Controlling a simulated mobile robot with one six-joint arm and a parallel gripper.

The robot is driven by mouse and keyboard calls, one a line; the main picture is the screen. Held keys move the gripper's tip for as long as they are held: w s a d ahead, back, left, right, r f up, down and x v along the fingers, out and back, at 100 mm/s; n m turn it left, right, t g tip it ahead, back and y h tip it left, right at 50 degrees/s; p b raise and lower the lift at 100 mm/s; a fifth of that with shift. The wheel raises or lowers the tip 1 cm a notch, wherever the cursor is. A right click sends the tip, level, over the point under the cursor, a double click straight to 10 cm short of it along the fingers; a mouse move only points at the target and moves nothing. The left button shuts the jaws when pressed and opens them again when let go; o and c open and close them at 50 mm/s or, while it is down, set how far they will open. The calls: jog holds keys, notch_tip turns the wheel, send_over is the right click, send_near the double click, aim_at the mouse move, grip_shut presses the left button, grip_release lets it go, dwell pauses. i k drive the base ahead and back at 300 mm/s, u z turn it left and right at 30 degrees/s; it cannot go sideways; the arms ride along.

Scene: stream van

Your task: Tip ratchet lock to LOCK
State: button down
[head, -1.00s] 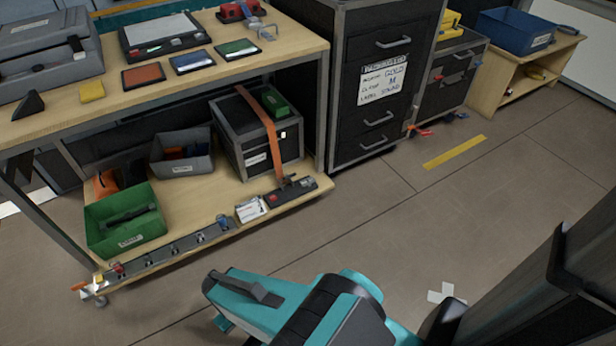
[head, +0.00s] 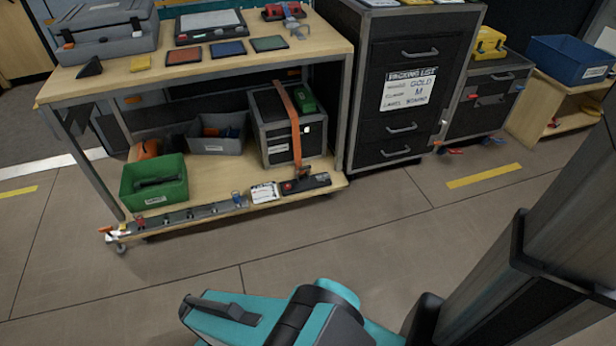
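An orange strap (head: 291,103) runs over a black case with a grey frame (head: 262,131) on the low shelf of the workbench. At the strap's lower end, on the shelf's front edge, sits a dark ratchet unit (head: 318,181) with a red part at its left. It looks like the ratchet lock, but its lever position and any LOCK marking are too small to read. My teal and black arm (head: 275,318) shows at the bottom of the view, well apart from the shelf. My gripper's fingertips do not show.
A green bin (head: 154,196) and a grey bin (head: 219,146) stand on the low shelf (head: 222,178). A strip with several small fittings (head: 178,219) lies along its front edge. A dark drawer cabinet (head: 400,88) stands to the right. The floor before the bench is clear.

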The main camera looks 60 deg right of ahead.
aim_at(321, 177)
jog(key=u, duration=0.45)
jog(key=k, duration=1)
jog(key=u, duration=0.45)
jog(key=i, duration=0.85)
jog(key=z, duration=0.95)
jog(key=i, duration=1.05)
jog(key=z, duration=0.3)
